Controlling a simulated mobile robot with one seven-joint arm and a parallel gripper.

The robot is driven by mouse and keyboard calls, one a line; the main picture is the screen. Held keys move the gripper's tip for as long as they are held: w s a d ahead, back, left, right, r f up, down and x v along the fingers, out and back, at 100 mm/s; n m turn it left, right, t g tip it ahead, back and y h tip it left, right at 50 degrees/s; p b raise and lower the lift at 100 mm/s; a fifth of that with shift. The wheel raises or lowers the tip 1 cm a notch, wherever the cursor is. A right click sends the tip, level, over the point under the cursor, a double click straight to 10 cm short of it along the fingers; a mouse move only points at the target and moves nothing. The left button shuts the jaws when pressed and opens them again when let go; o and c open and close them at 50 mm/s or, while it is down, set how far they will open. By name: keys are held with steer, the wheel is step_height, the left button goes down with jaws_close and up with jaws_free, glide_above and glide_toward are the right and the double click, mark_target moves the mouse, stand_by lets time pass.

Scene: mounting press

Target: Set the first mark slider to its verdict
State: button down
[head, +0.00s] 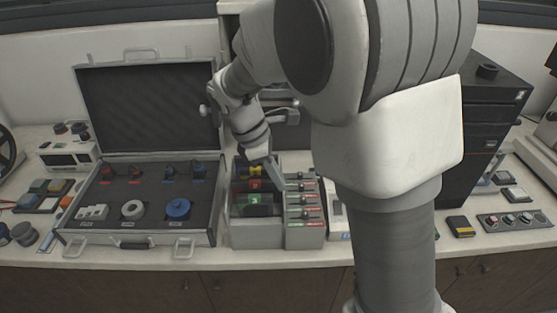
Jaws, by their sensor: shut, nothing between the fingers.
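The slider panel (304,237) is a grey box with several slider rows, standing on the counter at the middle. Red and green strips show on its rows, with small knobs; the exact slider positions are too small to tell. My gripper (277,184) points down at the panel's upper left edge, close to the top rows. It is shut and empty. I cannot tell whether its tip touches a slider. My arm hides part of the area behind and to the right of the panel.
A grey tray (257,236) with coloured pieces adjoins the panel on the left. An open case (110,230) with a raised lid holds connectors and round parts further left. A black cabinet (490,110) and a knob strip (515,220) stand right. The front counter strip is clear.

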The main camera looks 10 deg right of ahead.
mark_target(306, 212)
steer(key=x, duration=1)
steer(key=shift+f+b, duration=0.2)
steer(key=shift+b, duration=0.15)
steer(key=shift+s+d, duration=0.1)
steer(key=shift+d, duration=1.1)
steer(key=shift+r+p, duration=0.15)
steer(key=shift+p, duration=0.15)
